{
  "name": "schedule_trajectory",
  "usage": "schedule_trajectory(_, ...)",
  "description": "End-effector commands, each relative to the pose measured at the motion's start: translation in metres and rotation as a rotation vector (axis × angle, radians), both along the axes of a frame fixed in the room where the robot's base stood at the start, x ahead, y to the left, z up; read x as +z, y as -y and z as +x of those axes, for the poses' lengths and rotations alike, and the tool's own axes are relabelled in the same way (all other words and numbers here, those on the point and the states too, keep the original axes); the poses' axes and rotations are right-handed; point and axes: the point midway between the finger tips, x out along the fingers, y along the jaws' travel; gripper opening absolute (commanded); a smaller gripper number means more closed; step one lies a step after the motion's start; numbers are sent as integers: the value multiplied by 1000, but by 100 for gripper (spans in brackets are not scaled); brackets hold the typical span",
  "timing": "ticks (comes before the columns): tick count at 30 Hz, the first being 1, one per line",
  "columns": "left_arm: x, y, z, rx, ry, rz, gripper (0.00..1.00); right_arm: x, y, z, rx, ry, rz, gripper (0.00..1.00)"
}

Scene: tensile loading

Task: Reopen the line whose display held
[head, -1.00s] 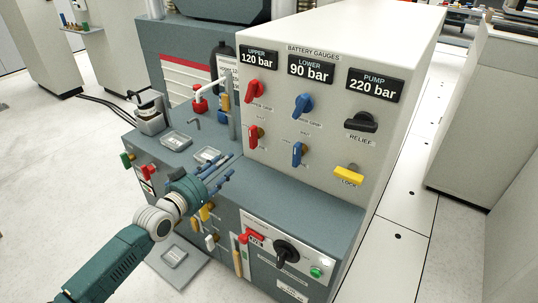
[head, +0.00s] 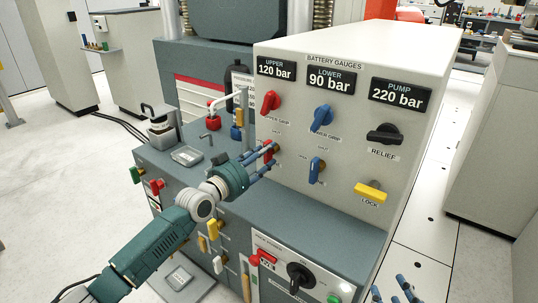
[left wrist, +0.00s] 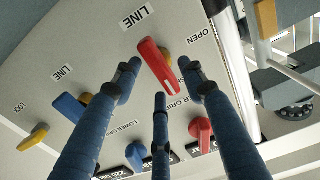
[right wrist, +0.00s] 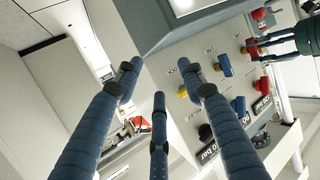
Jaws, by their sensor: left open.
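The gauge panel shows the upper display (head: 276,68) at 120 bar, the lower display (head: 331,80) at 90 bar and the pump display (head: 400,95) at 220 bar. Below the red upper knob (head: 270,103) is a red line handle (left wrist: 158,65). Below the blue lower knob (head: 321,118) is a blue line handle (head: 316,170). My left gripper (head: 268,158) is open at the red line handle, which shows between its fingers in the left wrist view; contact is unclear. My right gripper (head: 397,290) is open and empty, low at the right.
A black relief knob (head: 384,134) and yellow lock handle (head: 371,192) are on the panel's right. A lower control face has a black rotary switch (head: 300,275) and green button (head: 334,299). The aisle floor (head: 428,225) right of the cabinet is clear.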

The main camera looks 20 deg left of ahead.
Motion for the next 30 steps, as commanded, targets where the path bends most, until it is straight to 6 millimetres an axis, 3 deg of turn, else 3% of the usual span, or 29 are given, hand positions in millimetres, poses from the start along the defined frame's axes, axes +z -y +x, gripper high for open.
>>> schedule_trajectory(9, -1, 7, 21, 0, 0, -1, 42, 41, -9, 14, 12, 183, 46, 40)
schedule_trajectory(20, 0, 9, 23, 0, -1, 0, 42, 48, -10, 15, 14, 210, 52, 40)
schedule_trajectory(27, 0, 8, 23, 0, -1, 0, 0, 48, -10, 15, 13, 210, 52, 40)
schedule_trajectory(30, 0, 8, 23, 0, -1, 0, 0, 48, -10, 15, 13, 210, 52, 40)
